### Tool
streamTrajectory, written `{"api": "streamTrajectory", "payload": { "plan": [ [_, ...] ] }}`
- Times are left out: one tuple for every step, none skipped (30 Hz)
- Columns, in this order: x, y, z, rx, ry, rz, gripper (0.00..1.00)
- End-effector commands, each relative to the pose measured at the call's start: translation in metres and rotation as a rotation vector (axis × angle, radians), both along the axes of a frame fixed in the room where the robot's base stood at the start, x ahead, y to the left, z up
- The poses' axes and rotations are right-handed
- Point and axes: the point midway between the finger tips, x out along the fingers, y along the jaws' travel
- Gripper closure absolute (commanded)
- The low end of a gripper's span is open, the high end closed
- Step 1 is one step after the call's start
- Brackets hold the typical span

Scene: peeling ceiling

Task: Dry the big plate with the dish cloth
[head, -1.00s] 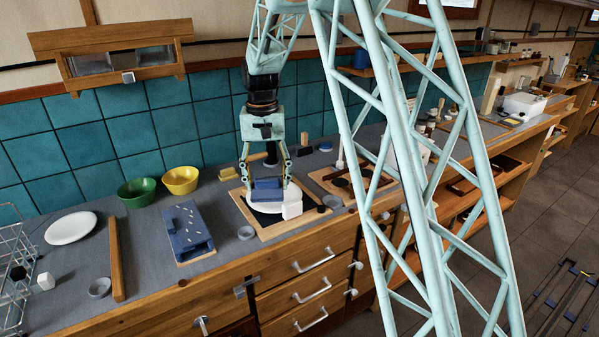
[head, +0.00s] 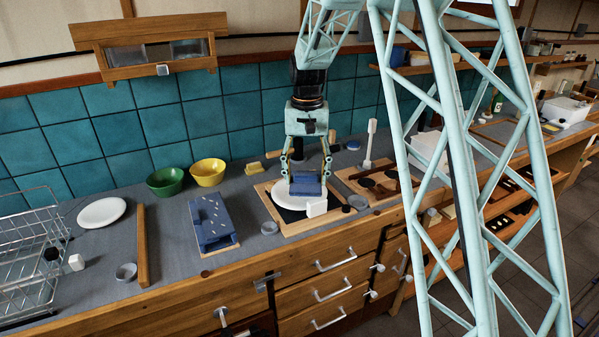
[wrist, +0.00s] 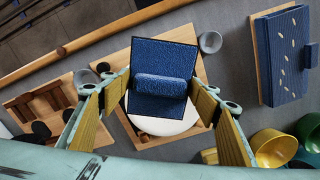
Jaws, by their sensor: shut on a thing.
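My gripper (head: 308,172) points down and is shut on the blue dish cloth (head: 308,186). In the wrist view the cloth (wrist: 160,107) is a flat square with a raised roll between my fingers (wrist: 161,95). A white plate (head: 284,203) lies beneath it on a dark, wood-framed board (head: 268,203). The cloth covers much of this plate, whose uncovered edge shows in the wrist view (wrist: 163,127). Whether they touch is unclear. A second white plate (head: 101,213) lies bare on the counter at left.
Left of the board stand a blue slotted holder (head: 212,223), a green bowl (head: 165,182) and a yellow bowl (head: 208,173). A wire rack (head: 30,250) is far left, beyond a wooden bar (head: 142,245).

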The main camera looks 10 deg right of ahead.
Motion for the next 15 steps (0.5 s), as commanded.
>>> {"api": "streamTrajectory", "payload": {
  "plan": [
    [0.002, 0.000, 0.001, 0.000, 0.001, 0.016, 0.67],
    [0.003, 0.000, 0.001, 0.000, 0.001, 0.031, 0.67],
    [0.005, 0.000, 0.001, 0.000, 0.001, 0.051, 0.67],
    [0.007, 0.000, 0.001, 0.000, 0.001, 0.069, 0.67],
    [0.008, 0.000, 0.000, 0.000, 0.001, 0.088, 0.67],
    [0.011, 0.000, 0.000, 0.000, 0.001, 0.116, 0.67],
    [0.013, 0.000, -0.001, 0.001, 0.002, 0.140, 0.67],
    [0.015, 0.000, -0.002, 0.001, 0.002, 0.165, 0.67],
    [0.018, 0.000, -0.002, 0.001, 0.002, 0.199, 0.67],
    [0.021, 0.000, -0.003, 0.001, 0.002, 0.227, 0.67],
    [0.023, 0.000, -0.003, 0.000, 0.001, 0.255, 0.67],
    [0.027, 0.000, -0.004, 0.000, 0.001, 0.293, 0.67],
    [0.029, 0.000, -0.005, 0.000, 0.001, 0.323, 0.67],
    [0.032, 0.000, -0.006, 0.000, 0.001, 0.352, 0.67],
    [0.035, 0.000, -0.007, 0.000, 0.001, 0.391, 0.67]
  ]
}}
